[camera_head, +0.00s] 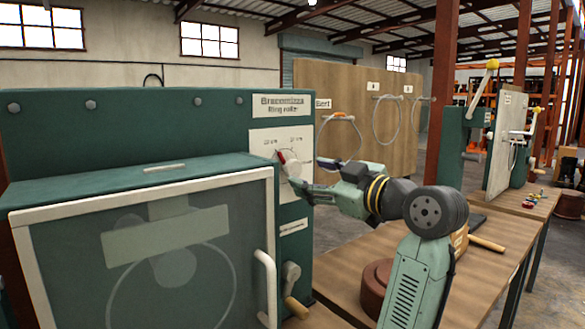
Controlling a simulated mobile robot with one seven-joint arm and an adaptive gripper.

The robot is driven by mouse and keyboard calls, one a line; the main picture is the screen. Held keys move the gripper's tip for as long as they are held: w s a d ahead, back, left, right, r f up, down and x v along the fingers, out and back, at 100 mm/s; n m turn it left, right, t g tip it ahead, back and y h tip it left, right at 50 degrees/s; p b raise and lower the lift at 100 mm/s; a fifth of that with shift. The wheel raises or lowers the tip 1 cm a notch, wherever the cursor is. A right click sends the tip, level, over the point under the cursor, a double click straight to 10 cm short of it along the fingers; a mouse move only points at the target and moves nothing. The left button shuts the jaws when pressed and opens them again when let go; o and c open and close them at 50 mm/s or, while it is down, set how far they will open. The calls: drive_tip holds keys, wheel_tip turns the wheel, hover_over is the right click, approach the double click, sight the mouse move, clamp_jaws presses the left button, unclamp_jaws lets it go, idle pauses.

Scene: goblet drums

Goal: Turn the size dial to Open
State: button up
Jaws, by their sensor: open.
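The size dial (291,164) is a white round knob with a red mark, on a white plate at the right end of the green ring roller's front. The labels around it are too small to read, so I cannot tell which setting it points to. My gripper (303,175) is at the dial's right side, with its fingers close around or beside the knob. It is open; whether the fingers touch the dial cannot be told. Part of the plate's lower right is hidden behind my gripper.
A clear-fronted guard with a white handle (265,288) juts out left of the dial. A crank (292,285) sits below the dial. A wooden bench (450,262) extends right, with a brown round block (376,285) on it. A wooden board (350,110) stands behind.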

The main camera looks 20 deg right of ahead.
sight(296, 171)
drive_tip(key=p+x, duration=0.1)
drive_tip(key=x, duration=0.5)
drive_tip(key=shift+w+a, duration=0.1)
drive_tip(key=shift+w, duration=0.15)
drive_tip(key=c, duration=1.2)
drive_tip(key=shift+o, duration=0.2)
